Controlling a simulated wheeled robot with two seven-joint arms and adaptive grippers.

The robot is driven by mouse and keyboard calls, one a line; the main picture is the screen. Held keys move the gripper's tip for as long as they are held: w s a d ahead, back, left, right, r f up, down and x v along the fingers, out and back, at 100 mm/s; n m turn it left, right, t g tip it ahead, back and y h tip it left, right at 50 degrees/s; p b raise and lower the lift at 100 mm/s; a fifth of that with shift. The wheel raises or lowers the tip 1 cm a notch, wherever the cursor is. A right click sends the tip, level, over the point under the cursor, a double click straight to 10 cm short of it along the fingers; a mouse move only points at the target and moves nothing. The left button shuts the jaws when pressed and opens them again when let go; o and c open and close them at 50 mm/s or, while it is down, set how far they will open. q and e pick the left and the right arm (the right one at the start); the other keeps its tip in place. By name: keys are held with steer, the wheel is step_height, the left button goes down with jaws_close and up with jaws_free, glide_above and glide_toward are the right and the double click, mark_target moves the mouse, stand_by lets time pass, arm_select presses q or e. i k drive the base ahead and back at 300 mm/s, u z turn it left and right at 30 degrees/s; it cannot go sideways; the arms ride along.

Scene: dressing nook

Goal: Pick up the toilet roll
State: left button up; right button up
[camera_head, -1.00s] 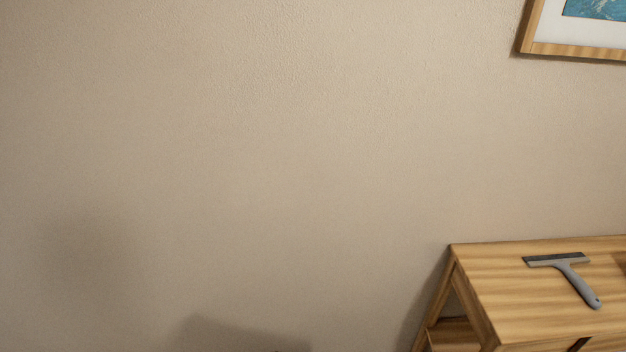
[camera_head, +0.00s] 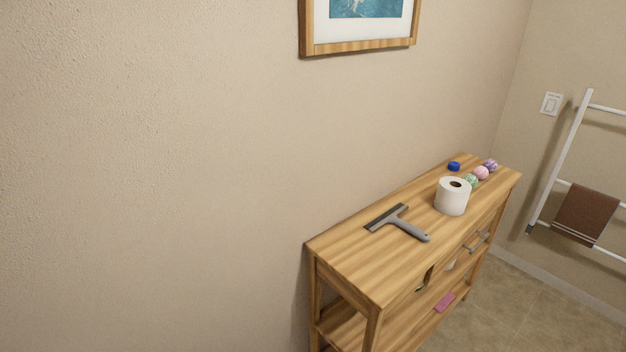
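A white toilet roll (camera_head: 452,198) stands upright on the top of a wooden console table (camera_head: 350,262), toward its far end. The dark hole of its core faces up. A grey squeegee (camera_head: 400,222) lies on the same top, nearer and to the left of the roll. Neither of my grippers shows in the head view.
Behind the roll are a small blue object (camera_head: 454,166) and several patterned balls (camera_head: 481,173). The near end of the tabletop is clear. A lower shelf holds a pink item (camera_head: 444,302). A white towel rail (camera_head: 566,150) with a brown towel (camera_head: 585,215) stands right; floor (camera_head: 510,305) there is open.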

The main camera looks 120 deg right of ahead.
mark_target(453, 194)
steer(key=z, duration=4.75)
steer(key=i, duration=0.5)
